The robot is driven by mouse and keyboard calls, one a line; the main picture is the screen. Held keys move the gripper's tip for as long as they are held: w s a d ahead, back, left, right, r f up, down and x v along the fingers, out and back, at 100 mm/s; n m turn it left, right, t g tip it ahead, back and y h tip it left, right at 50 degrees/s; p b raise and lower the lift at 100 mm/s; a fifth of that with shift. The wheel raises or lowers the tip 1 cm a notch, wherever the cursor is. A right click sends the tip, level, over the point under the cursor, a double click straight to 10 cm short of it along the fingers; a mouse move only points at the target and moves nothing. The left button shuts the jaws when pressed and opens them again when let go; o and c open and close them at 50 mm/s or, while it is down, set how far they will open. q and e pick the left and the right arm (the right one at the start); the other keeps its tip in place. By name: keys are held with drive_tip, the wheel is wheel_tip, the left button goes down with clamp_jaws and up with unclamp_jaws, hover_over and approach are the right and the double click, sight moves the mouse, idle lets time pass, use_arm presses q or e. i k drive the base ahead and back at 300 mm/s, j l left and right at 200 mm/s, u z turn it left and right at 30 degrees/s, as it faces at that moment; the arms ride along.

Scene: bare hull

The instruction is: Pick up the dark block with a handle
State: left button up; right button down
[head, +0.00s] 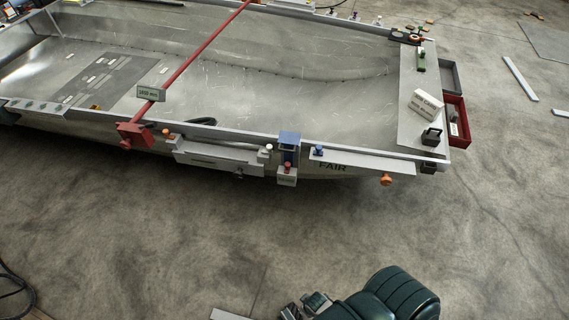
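A small dark block with a loop-like handle on top (432,137) stands upright on the pale grey plate at the right end of the metal hull. My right arm shows at the bottom edge, dark green. What looks like my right gripper (305,306) is at its left end, partly cut off by the picture's edge. It is well below and to the left of the block, over bare floor and far from the hull. I cannot tell whether its fingers are open. My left gripper is not in view.
A white labelled box (425,105) stands just behind the block, and a red tray (457,122) is to its right. A red bar (205,45) crosses the hull. The floor in front is mostly clear.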

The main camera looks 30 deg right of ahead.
sight(429, 138)
drive_tip(key=z, duration=2.3)
drive_tip(key=i+z, duration=0.1)
